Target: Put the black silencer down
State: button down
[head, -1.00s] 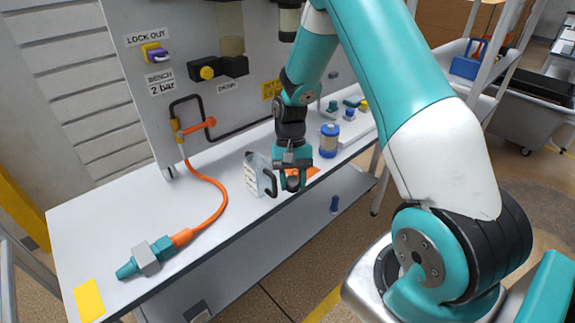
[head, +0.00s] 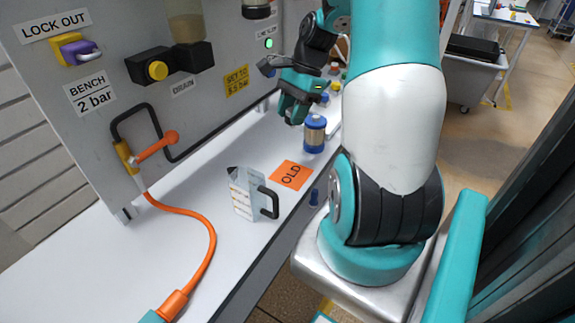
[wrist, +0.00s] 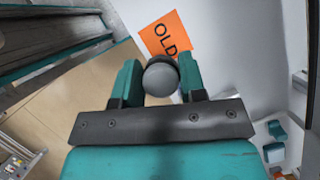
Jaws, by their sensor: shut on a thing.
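The black silencer (wrist: 160,78) shows in the wrist view as a dark, rounded, grey-lit end between my two fingers. My gripper (wrist: 160,85) is shut on it. In the head view my gripper (head: 295,108) is over the bench, near the blue-capped jar and toward the back of the picture. The silencer cannot be clearly made out there. The orange card marked OLD (head: 291,175) lies bare on the white bench top, nearer the camera than my gripper. It also shows beyond my fingers in the wrist view (wrist: 166,36).
A jar with blue ends (head: 315,134) stands behind the OLD card. A grey jug-like thing with a black handle (head: 248,194) stands to its left. An orange hose (head: 208,240) curves along the bench (head: 185,270). The panel (head: 60,60) rises behind.

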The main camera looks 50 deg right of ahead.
notch_tip(320, 180, down, 16)
jog(key=shift+r, duration=0.25)
jog(key=shift+f, duration=0.1)
jog(key=c, duration=0.7)
grip_release()
